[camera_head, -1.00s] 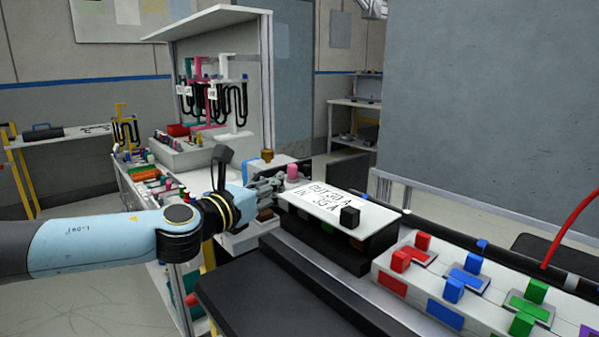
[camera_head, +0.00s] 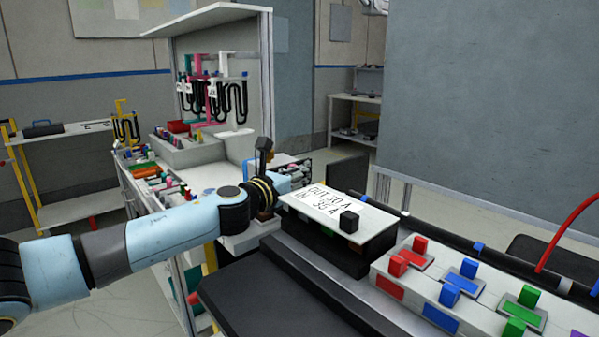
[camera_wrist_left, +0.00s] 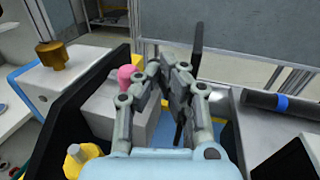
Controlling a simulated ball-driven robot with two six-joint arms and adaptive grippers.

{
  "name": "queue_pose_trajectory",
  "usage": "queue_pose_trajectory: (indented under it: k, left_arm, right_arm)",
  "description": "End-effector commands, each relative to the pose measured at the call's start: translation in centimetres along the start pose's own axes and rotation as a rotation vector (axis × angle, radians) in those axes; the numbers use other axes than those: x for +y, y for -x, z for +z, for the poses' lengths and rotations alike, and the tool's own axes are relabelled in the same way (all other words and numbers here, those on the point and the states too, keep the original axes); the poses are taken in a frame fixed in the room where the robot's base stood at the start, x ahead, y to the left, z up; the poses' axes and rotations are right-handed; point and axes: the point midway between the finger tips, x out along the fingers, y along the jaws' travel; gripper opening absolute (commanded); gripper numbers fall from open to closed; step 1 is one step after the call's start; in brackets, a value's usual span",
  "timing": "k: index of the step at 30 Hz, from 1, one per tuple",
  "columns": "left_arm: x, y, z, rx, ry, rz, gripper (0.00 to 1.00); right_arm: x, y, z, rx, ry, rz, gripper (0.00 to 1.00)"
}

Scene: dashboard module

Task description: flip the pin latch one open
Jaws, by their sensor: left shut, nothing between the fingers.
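My left gripper (camera_wrist_left: 170,75) is shut and empty in the left wrist view. Its fingers are just right of a pink round knob (camera_wrist_left: 126,73) on a grey block (camera_wrist_left: 103,107); whether they touch it I cannot tell. I cannot tell for sure which part is pin latch one. A thin dark upright plate (camera_wrist_left: 194,45) stands beyond and beside the fingers. My right gripper is not in view.
A blue-white box with a brass knob (camera_wrist_left: 52,53) and a yellow knob (camera_wrist_left: 76,156) lie left of the fingers. Black walls flank the grey block. A panel of red, blue and green switches (camera_head: 451,295) is at lower right in the head view.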

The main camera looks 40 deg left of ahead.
Motion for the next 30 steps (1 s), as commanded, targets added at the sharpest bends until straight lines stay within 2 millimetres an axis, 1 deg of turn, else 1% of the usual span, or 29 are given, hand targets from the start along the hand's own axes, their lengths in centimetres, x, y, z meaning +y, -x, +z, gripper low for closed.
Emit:
queue_pose_trajectory:
  k: [1,3,6,17,20,23,30]
  left_arm:
    - [-0.4,-0.6,0.3,-0.001,0.006,0.002,0.0]
    - [-1.0,-1.5,0.4,-0.002,0.005,0.002,0.0]
    - [-1.3,-2.3,0.2,-0.002,0.003,0.001,0.0]
    - [-1.3,-2.3,0.0,0.0,0.0,0.0,0.0]
    - [-1.3,-1.7,-0.1,0.001,0.0,0.0,0.0]
    - [-1.3,-0.2,-0.1,0.002,-0.003,-0.002,0.0]
    - [-1.3,5.0,-0.1,0.003,-0.003,-0.003,0.0]
  right_arm:
    - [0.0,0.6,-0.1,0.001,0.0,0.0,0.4]
    - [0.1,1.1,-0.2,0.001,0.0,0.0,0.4]
    - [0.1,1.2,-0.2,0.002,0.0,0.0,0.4]
    - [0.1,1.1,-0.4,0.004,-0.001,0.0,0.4]
    - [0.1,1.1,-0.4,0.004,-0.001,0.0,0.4]
    - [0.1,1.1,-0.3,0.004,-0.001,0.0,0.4]
    - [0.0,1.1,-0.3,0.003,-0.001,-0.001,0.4]
